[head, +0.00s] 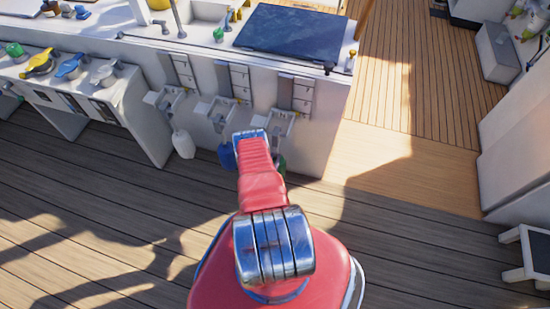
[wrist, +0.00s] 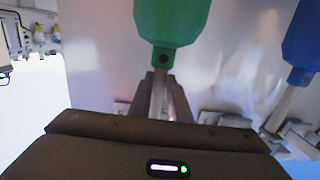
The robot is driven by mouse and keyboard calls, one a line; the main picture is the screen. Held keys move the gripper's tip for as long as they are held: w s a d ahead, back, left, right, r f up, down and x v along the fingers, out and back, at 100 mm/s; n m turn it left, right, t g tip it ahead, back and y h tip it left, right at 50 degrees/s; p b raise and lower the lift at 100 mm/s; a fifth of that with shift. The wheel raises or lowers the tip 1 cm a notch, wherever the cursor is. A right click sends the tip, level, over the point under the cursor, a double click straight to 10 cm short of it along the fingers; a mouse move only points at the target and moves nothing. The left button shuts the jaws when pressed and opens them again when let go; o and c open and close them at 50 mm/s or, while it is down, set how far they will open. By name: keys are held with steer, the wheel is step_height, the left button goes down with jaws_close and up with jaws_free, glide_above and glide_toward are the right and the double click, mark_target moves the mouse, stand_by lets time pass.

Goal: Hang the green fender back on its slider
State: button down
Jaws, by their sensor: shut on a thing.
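The green fender (wrist: 172,22) fills the top middle of the wrist view. Its pale neck runs down between the fingers of my gripper (wrist: 165,95), which is shut on it. In the head view only a sliver of the green fender (head: 281,164) shows beside my red arm, which hides my gripper. The right-hand slider (head: 277,124) is on the white wall just above the fender. Whether the fender touches this slider is hidden.
The blue fender (head: 227,156) hangs under the middle slider (head: 221,113), close left of my arm; it also shows in the wrist view (wrist: 303,40). The white fender (head: 183,144) hangs further left. A white console (head: 120,110) stands at left.

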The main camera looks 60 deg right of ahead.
steer(key=c, duration=1.6)
jaws_free()
steer(key=shift+o, duration=0.2)
steer(key=f+v, duration=0.1)
steer(key=v, duration=1.2)
steer(key=shift+a+r, duration=0.35)
steer(key=shift+a, duration=0.05)
steer(key=shift+s, duration=0.15)
